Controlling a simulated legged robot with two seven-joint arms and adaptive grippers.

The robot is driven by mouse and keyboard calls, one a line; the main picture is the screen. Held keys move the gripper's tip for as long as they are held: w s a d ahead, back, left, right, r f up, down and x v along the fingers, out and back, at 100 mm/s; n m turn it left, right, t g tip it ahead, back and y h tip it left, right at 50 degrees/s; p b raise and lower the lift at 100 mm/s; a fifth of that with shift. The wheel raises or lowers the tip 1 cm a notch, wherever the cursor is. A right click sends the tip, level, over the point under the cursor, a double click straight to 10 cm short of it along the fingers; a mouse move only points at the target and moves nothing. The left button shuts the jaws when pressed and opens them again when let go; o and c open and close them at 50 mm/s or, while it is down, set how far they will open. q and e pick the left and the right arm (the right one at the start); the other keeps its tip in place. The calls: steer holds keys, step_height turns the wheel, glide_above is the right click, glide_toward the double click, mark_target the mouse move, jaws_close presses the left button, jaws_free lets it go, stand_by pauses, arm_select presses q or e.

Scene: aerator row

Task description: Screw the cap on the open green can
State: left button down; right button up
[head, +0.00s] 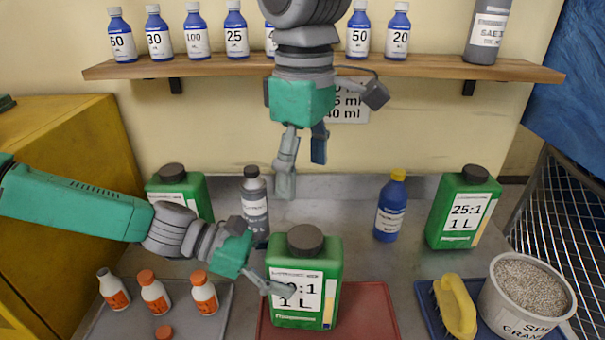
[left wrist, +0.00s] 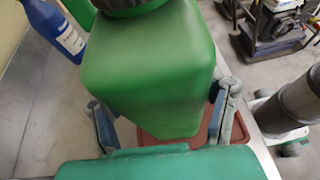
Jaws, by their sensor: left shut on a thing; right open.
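The green can (head: 334,262) with a white label stands upright on a red tray (head: 380,305). A dark grey cap (head: 305,241) sits on top of its neck; I cannot tell how tightly. My left gripper (head: 280,290) is shut around the can's body from the left. In the left wrist view its fingers (left wrist: 165,118) are on both sides of the can (left wrist: 150,65), and the cap (left wrist: 125,6) is cut off at the top edge. My right gripper (head: 303,165) is open and empty, pointing down above and behind the can's cap.
Capped green cans stand back left (head: 192,190) and right (head: 465,215). A grey bottle (head: 256,210) and blue bottle (head: 390,212) stand behind. A grey tray (head: 225,325) holds small white bottles; a bucket (head: 520,318) and yellow brush (head: 455,305) are right. A shelf (head: 430,70) spans above.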

arm_select(q)
steer(key=shift+r, duration=0.1)
steer(key=shift+c, duration=1)
jaws_free()
steer(key=s+v, duration=0.1)
steer(key=v, duration=1.1)
steer(key=shift+w, duration=0.45)
